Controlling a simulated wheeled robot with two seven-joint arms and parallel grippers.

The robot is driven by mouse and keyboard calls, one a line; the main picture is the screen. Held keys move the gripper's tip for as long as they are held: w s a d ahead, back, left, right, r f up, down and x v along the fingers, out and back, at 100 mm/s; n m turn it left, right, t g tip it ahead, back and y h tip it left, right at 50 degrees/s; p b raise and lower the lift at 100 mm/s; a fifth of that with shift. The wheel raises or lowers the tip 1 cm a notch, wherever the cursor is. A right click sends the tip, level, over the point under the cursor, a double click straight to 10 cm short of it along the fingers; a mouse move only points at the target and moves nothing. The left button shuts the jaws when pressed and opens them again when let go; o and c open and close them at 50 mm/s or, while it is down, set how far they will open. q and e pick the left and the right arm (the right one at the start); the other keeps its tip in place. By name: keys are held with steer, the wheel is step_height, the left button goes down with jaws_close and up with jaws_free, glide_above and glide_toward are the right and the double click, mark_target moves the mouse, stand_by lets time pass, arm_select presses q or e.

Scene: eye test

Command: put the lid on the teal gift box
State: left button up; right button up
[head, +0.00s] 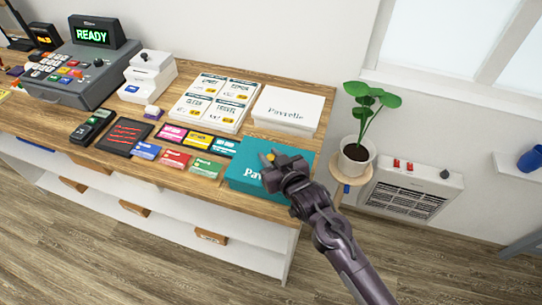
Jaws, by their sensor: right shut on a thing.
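The teal gift box (240,187) stands at the front right corner of the wooden counter. Its teal lid (249,161), with pale lettering partly covered by my gripper, shows over it. I cannot tell whether the lid rests fully on the box or sits slightly above it. My right gripper (271,163) is at the lid's right part, pointing to the left, shut on the lid; the grip itself is mostly hidden. My left gripper is not in view.
A white box (287,109) stands behind the teal one. Several coloured cards (176,157) and a card terminal (92,126) lie to the left, with a cash register (75,72) beyond. A potted plant (356,155) stands on a stool close to the right of the counter.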

steer(key=shift+f, duration=0.3)
steer(key=o, duration=1)
steer(key=shift+o, duration=0.2)
steer(key=b+v, duration=0.2)
steer(key=v, duration=0.4)
steer(key=shift+s+d, duration=0.15)
steer(key=shift+s, duration=0.15)
steer(key=shift+s+d+r, duration=0.25)
steer(key=shift+s, duration=0.2)
